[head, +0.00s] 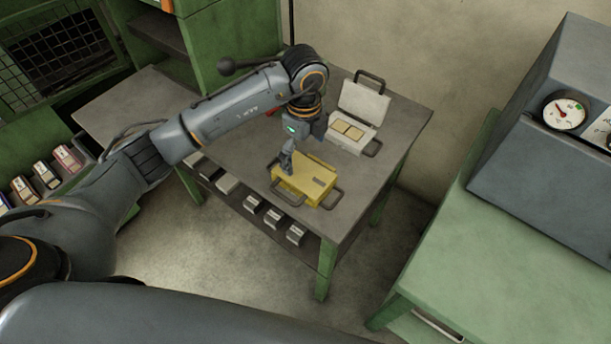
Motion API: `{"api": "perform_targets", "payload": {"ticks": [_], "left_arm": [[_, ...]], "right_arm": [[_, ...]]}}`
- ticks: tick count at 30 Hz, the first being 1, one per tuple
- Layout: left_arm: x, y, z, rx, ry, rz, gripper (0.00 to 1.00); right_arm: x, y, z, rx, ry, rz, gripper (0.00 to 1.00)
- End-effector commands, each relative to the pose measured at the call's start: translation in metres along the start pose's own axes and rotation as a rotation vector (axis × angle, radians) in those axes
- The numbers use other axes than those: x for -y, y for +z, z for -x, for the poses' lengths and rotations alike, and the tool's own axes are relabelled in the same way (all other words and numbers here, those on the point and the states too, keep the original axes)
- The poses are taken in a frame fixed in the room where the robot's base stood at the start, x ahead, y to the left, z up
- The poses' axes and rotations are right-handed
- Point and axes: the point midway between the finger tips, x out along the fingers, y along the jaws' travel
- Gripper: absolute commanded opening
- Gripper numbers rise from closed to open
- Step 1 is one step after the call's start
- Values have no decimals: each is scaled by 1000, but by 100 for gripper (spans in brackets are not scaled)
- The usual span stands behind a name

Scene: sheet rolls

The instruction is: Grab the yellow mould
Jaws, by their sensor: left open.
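The yellow mould (312,183) is a flat closed box with dark loop handles at its front left and right. It lies on the grey table top near the front edge. My left gripper (287,168) points down at the left part of the mould, with its fingers over or beside that edge. It is open. Whether the fingers touch the mould cannot be told. My right gripper is not in view.
An open white mould (364,103) with two tan sheets stands behind on the table (384,158). Several grey blocks sit on the shelf below. A grey machine with a gauge (564,112) stands on a green bench (480,248) at right. Green cabinets are at left.

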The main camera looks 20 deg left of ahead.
Motion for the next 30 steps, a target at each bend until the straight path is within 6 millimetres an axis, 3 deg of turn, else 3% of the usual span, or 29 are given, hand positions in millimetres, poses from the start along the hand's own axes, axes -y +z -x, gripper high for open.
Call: {"api": "perform_targets", "payload": {"ticks": [3,11,19,29,30], "left_arm": [[0,-1,-20,-2,3,0,100],[0,0,-39,-2,0,-1,100],[2,2,-78,-3,1,-2,100],[3,3,-86,-3,-2,-3,100],[3,3,-86,-3,-2,-3,92]], "right_arm": [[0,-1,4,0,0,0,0],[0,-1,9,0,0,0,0],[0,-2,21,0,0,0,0],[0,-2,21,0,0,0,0],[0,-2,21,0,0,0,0]]}}
